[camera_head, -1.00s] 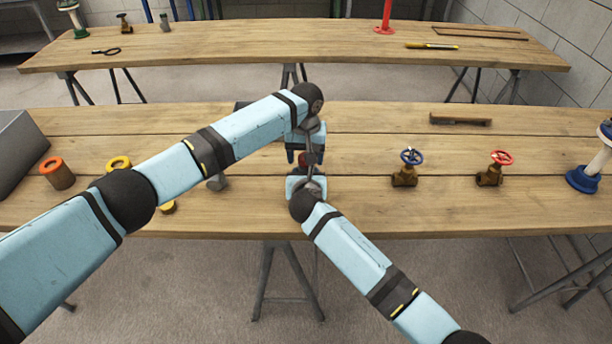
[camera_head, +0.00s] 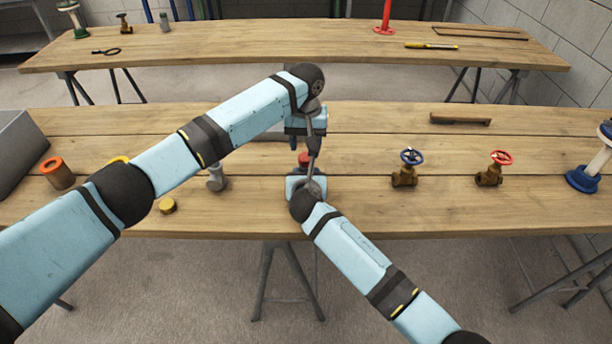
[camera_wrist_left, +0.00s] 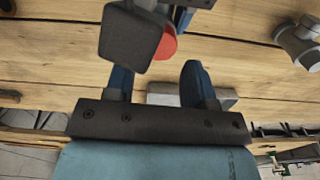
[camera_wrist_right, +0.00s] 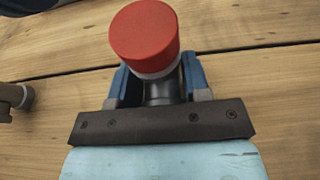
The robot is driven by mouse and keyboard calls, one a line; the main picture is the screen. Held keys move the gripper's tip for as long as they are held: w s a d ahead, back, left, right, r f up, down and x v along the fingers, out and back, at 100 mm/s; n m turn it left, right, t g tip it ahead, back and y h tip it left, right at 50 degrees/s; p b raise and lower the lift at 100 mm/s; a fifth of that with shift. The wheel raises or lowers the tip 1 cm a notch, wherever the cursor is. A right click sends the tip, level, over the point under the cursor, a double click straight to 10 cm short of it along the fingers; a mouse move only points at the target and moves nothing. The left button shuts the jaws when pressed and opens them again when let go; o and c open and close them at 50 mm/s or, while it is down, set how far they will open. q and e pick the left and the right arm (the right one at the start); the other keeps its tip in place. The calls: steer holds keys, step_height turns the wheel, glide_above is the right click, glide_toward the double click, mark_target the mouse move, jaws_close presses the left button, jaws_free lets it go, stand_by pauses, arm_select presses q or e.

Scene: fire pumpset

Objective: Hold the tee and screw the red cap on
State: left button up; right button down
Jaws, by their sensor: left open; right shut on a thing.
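The red cap (camera_head: 304,158) shows near the middle of the front bench. In the right wrist view the cap (camera_wrist_right: 144,38) sits on top of the grey metal tee (camera_wrist_right: 160,92); how far it is threaded cannot be told. My right gripper (camera_head: 304,181) is shut on the tee, with blue fingers on either side of it below the cap. In the left wrist view the red cap (camera_wrist_left: 167,44) shows beyond the open left fingers, partly hidden by a dark block.
Blue-wheeled (camera_head: 406,174) and red-wheeled (camera_head: 491,174) valves stand to the right, with a brown bar (camera_head: 460,119) behind. A grey box (camera_head: 14,152) stands at the left edge.

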mark_target(306, 157)
arm_select(q)
step_height(306, 157, up, 2)
steer(key=n, duration=0.5)
steer(key=shift+n, duration=0.3)
steer(key=n, duration=0.1)
steer(key=r+n, duration=0.1)
steer(key=n, duration=0.2)
steer(key=shift+r, duration=0.25)
steer(key=shift+f, duration=0.1)
steer(key=shift+f, duration=3.95)
steer(key=c, duration=0.7)
steer(key=m, duration=0.9)
steer(key=shift+m, duration=0.4)
